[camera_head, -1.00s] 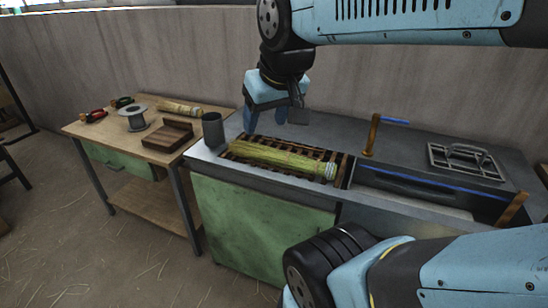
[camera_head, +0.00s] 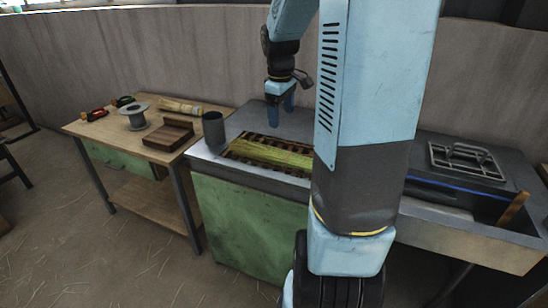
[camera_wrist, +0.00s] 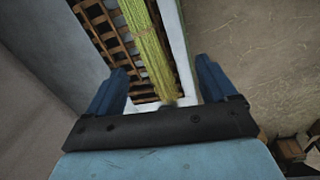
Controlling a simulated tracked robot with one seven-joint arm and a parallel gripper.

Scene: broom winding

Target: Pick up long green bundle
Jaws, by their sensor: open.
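The long green bundle (camera_head: 268,153) lies on a brown slatted rack (camera_head: 232,154) set into the grey bench top. In the head view my forearm hides its right end. My gripper (camera_head: 281,117) is above the bench, behind and a little above the bundle, with its fingers pointing down. The wrist view shows the bundle (camera_wrist: 146,45) running from the top edge down to between the two blue fingers (camera_wrist: 160,88). The fingers are apart and empty. The bundle lies below them, with rack slats (camera_wrist: 108,40) showing on its left.
A dark cup (camera_head: 214,130) stands at the bench's left end. The wooden side table (camera_head: 105,131) holds a spool (camera_head: 134,115), a brown block (camera_head: 168,135), a pale bundle (camera_head: 180,106) and red-handled pliers (camera_head: 95,115). A metal frame with a handle (camera_head: 465,158) lies on the bench at right.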

